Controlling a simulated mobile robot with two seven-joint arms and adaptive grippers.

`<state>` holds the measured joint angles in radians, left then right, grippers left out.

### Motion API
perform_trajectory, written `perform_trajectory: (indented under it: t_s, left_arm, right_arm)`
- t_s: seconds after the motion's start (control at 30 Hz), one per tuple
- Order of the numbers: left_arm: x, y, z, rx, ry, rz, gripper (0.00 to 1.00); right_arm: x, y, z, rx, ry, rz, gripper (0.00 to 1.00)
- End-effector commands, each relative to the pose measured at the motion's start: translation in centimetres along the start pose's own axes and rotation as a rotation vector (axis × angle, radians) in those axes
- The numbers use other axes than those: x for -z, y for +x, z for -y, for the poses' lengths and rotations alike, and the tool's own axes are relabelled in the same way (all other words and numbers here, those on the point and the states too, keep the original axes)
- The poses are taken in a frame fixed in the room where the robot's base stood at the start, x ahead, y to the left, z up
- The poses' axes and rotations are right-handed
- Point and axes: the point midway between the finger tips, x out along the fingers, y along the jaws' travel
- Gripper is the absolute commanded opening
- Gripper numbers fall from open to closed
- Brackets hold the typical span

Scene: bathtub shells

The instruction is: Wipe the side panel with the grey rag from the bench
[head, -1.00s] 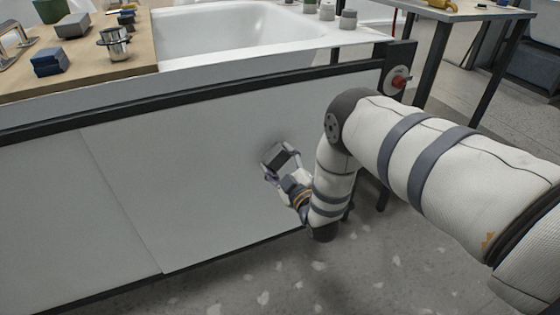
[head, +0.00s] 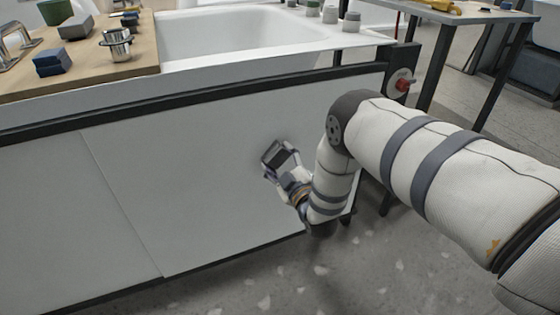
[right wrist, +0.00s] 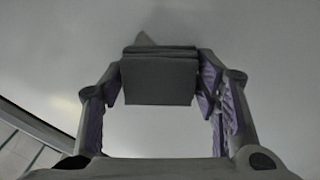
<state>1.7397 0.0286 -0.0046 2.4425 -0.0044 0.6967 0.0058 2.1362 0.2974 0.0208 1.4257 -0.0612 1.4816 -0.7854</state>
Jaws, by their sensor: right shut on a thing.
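The side panel (head: 180,190) is the pale, flat front of the bathtub, with a vertical seam left of its middle. My right gripper (head: 279,162) is in front of the panel's right part, shut on the grey rag (head: 272,152). In the right wrist view the rag (right wrist: 160,78) is a folded dark grey block between the two fingers (right wrist: 158,92), its far side towards the panel (right wrist: 60,60). Whether it touches the panel cannot be told. A small darker pointed shape shows just beyond the rag there. My left gripper is out of view.
A wooden bench board (head: 100,80) at upper left carries blue blocks (head: 52,62), a metal pot (head: 117,43) and other items. A red knob (head: 403,85) sits at the panel's right end. A table (head: 470,14) stands behind it. The panel's left part is unobstructed.

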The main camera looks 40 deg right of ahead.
Motion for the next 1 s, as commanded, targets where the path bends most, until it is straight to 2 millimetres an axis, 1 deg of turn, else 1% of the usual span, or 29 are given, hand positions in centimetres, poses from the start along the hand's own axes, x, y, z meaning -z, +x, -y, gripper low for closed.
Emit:
perform_trajectory:
  t_s: [0.17,0.4,0.5,0.67,1.0]
  left_arm:
    - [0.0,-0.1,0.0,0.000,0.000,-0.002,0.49]
    - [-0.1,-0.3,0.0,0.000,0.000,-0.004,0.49]
    - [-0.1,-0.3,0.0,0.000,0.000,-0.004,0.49]
    - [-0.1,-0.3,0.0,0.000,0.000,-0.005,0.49]
    - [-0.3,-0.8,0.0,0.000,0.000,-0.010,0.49]
  right_arm:
    - [-0.8,0.0,-0.8,-0.002,-0.002,0.001,0.34]
    - [-2.6,-0.1,-2.7,-0.001,-0.001,0.001,0.34]
    - [-2.8,0.1,-2.9,0.000,-0.001,-0.001,0.34]
    - [-2.5,0.3,-2.6,0.001,0.000,-0.002,0.34]
    - [0.1,0.1,-0.1,0.001,0.001,-0.004,0.34]
